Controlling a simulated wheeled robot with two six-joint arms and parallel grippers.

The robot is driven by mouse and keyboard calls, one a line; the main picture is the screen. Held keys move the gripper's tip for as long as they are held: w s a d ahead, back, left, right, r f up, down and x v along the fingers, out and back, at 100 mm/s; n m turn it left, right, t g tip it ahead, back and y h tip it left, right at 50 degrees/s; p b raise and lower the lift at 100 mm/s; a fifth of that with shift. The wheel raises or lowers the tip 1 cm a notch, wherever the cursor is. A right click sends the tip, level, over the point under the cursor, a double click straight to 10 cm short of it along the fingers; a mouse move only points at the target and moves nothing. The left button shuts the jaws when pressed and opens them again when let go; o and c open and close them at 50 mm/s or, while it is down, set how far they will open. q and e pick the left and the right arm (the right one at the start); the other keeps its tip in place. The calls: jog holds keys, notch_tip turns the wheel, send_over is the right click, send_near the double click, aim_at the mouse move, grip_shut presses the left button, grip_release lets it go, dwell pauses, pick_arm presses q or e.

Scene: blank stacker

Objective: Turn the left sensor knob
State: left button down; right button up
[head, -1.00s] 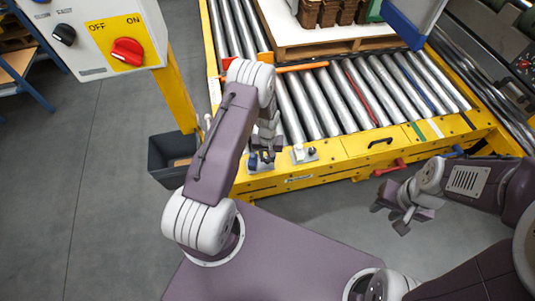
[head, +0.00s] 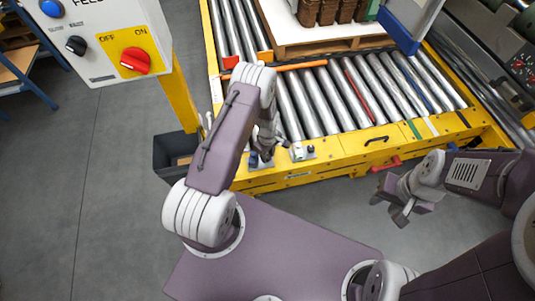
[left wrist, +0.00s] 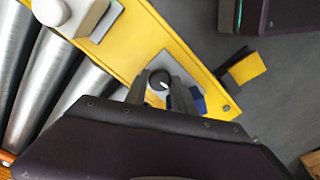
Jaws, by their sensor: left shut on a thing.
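The left sensor knob (left wrist: 159,79) is small, round and black with a white mark. It sits on a grey plate on the yellow conveyor frame. My left gripper (head: 264,150) points down at the left sensor. In the left wrist view its two fingers (left wrist: 158,92) stand on either side of the knob and are shut on it. A blue part (left wrist: 197,101) shows beside the plate. In the head view the gripper hides the knob. My right gripper (head: 391,206) hangs empty, fingers apart, in front of the conveyor.
A second sensor (head: 302,151) stands on the frame to the right. A red handle (head: 386,164) sticks out farther right. A control box (head: 108,40) on a yellow post and a dark bin (head: 173,152) are at left. A loaded pallet (head: 325,42) rests on the rollers.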

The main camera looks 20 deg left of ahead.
pick_arm(q)
jog(key=shift+n, duration=0.7)
jog(key=c, duration=1.1)
grip_release()
jog(key=shift+o, duration=0.2)
notch_tip(320, 180, up, 9)
jog(key=p, duration=0.4)
jog(key=shift+f, duration=0.15)
jog(key=shift+r, duration=0.2)
